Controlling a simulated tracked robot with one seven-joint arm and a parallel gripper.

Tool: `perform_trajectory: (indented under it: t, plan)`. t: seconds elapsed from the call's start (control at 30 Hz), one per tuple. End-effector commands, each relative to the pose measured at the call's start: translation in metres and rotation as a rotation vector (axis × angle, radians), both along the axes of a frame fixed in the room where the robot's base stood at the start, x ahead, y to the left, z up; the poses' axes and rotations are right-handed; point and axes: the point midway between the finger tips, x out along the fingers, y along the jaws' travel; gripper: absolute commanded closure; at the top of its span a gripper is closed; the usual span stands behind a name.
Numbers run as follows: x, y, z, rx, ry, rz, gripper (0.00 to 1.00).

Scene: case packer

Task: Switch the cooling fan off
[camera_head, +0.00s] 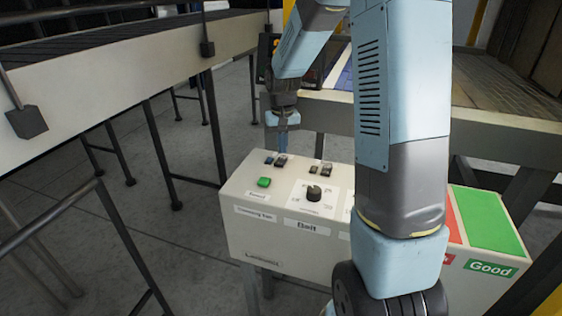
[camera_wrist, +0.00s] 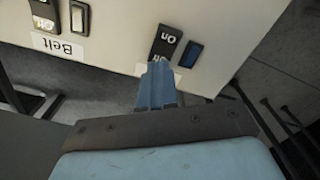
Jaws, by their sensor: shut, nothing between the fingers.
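A dark rocker switch marked "On" (camera_wrist: 167,42) sits on the white control box (camera_head: 270,243). The same rocker shows in the head view (camera_head: 281,161). A small dark blue indicator (camera_wrist: 190,53) is beside it. My gripper (camera_wrist: 156,66) is shut and empty, its blue fingertips at the rocker's lower end, the one opposite "On". They cover part of that end's lettering and of a white label below it. I cannot tell whether they touch. In the head view my gripper (camera_head: 283,150) points down just above this switch.
A second rocker with a "Belt" label (camera_wrist: 57,45) is to the left in the wrist view. A green button (camera_head: 264,182) and a black knob (camera_head: 314,193) sit on the box top. A conveyor (camera_head: 100,90) stands at left. Green "Good" area (camera_head: 484,222) is at right.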

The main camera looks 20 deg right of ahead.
Motion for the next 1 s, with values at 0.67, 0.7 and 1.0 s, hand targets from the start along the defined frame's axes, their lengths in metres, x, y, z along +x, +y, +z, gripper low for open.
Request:
perform_trajectory:
  t: [0.67, 0.7, 1.0]
  plan:
    - [0.001, 0.000, 0.043, 0.000, -0.002, 0.000, 1.00]
    - [0.001, 0.000, 0.045, 0.000, -0.002, 0.000, 1.00]
    - [0.000, 0.000, 0.047, 0.000, -0.001, 0.000, 1.00]
